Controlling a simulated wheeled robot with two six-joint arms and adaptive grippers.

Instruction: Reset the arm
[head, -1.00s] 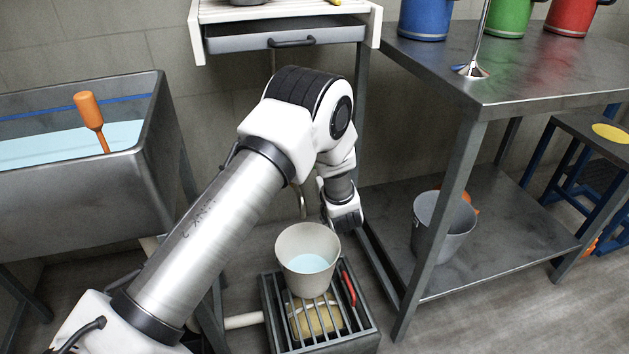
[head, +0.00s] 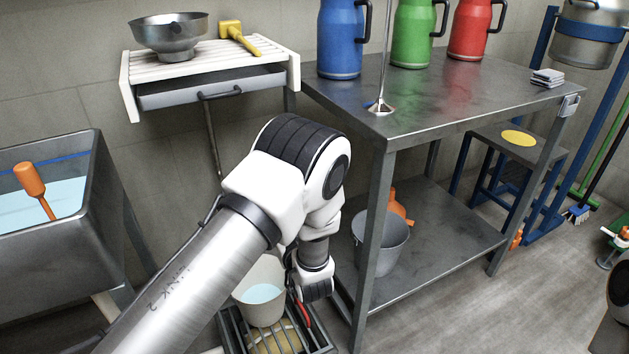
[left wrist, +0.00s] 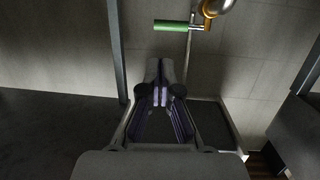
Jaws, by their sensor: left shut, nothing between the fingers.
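My left arm comes in from the lower left in the head view and bends down at the middle. Its gripper (head: 316,296) points down just right of a pale bucket (head: 262,310), whose rim is partly hidden by the arm. The left wrist view shows the gripper's fingers (left wrist: 160,97) together, with nothing between them. My right gripper is not in view.
The bucket holds light blue liquid and stands on a barred grate (head: 238,338). A steel table (head: 440,95) stands close right, with a grey pail (head: 382,245) on its lower shelf. A tank (head: 75,255) is at left. Open floor lies front right.

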